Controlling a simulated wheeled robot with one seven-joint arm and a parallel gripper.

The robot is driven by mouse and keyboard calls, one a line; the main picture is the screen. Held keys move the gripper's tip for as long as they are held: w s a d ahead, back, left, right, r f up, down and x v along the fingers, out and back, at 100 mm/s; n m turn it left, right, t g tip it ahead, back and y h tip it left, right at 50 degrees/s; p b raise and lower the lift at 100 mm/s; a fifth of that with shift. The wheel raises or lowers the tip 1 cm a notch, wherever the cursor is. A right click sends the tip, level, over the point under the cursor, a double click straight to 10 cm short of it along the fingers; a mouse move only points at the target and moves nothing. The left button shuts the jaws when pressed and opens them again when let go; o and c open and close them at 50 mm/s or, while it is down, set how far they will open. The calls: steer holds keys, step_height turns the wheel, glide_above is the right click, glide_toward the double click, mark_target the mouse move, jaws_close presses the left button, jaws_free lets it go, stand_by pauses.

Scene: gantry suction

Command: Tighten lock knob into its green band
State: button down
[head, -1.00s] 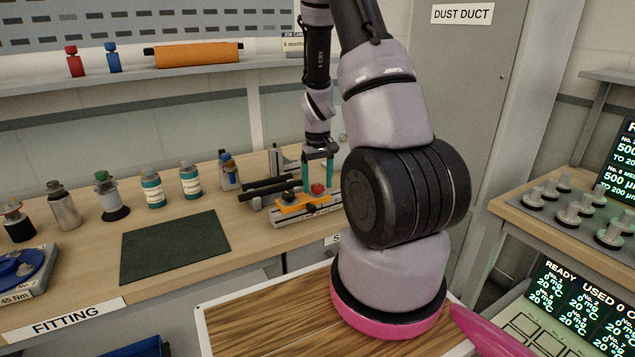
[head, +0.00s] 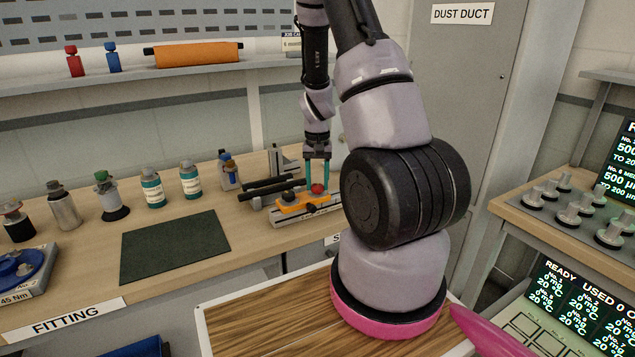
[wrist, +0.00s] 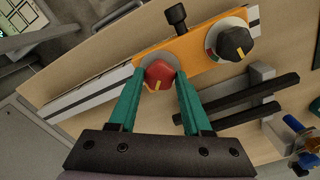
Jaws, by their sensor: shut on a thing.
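The red knob (wrist: 159,75) has a yellow pointer line and sits on an orange carriage (wrist: 196,66) on a pale rail. It also shows in the head view (head: 317,188). My gripper (wrist: 161,73) has teal fingers, one on each side of the red knob, and is shut on it. A pale ring shows partly around this knob; I cannot make out a green band there. A black knob (wrist: 237,43) with a pale pointer sits on the same carriage, on a round dial with green and red marks at its edge.
A black screw (wrist: 177,17) stands out from the carriage's edge. Dark bars (wrist: 248,97) lie beside the rail. Bottles (head: 152,189) and a dark green mat (head: 175,247) are on the bench to the left. The mat is clear.

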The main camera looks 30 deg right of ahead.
mark_target(317, 185)
steer(key=shift+c, duration=1.7)
jaws_free()
steer(key=shift+r, duration=0.1)
step_height(317, 185, up, 11)
steer(key=shift+f, duration=0.2)
